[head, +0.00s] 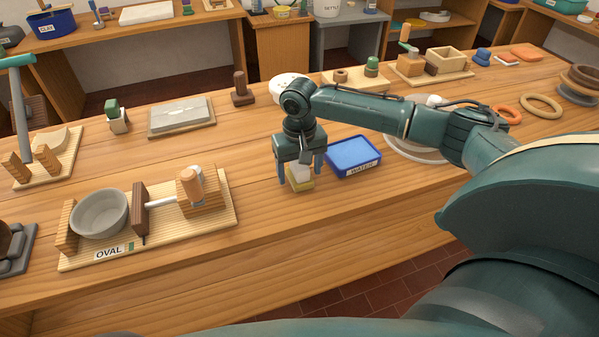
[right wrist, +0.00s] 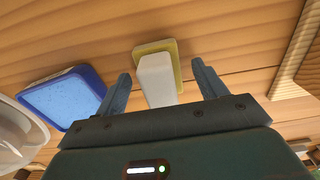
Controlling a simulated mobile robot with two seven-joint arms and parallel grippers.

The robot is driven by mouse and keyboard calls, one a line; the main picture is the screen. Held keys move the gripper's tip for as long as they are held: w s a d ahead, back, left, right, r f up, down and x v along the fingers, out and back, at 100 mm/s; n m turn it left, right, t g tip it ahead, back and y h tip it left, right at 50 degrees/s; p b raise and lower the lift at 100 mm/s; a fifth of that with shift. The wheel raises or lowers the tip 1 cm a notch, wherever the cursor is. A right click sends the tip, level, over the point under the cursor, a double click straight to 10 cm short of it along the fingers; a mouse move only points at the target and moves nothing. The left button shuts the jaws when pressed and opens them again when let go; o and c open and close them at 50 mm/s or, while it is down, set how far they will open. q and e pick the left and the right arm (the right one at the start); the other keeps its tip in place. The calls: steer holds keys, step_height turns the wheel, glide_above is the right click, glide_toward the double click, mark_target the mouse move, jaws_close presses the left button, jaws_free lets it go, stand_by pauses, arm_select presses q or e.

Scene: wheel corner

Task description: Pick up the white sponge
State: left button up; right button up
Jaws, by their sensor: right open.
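The white sponge (head: 299,172) is a small pale block on a yellowish base (head: 300,185) on the wooden bench, left of the blue water tray (head: 353,154). In the right wrist view the white sponge (right wrist: 156,80) stands out from the yellow base (right wrist: 150,47). My right gripper (head: 300,177) is open, pointing down over the sponge, with one finger on each side. In the right wrist view its fingers (right wrist: 161,70) flank the sponge with a gap on both sides. The sponge's top is partly hidden by the gripper in the head view. My left gripper is not in view.
A board labelled OVAL (head: 210,222) with a grey bowl (head: 99,214) lies to the left. A grey slab (head: 180,115) is behind it. A white wheel disc (head: 415,150) is right of the water tray. The bench in front of the sponge is clear.

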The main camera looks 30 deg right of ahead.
steer(key=shift+c, duration=0.3)
steer(key=c, duration=1)
step_height(320, 180, up, 10)
steer(key=shift+r, duration=0.1)
steer(key=o, duration=0.4)
steer(key=c, duration=0.3)
steer(key=shift+w+p, duration=0.1)
steer(key=shift+p, duration=0.2)
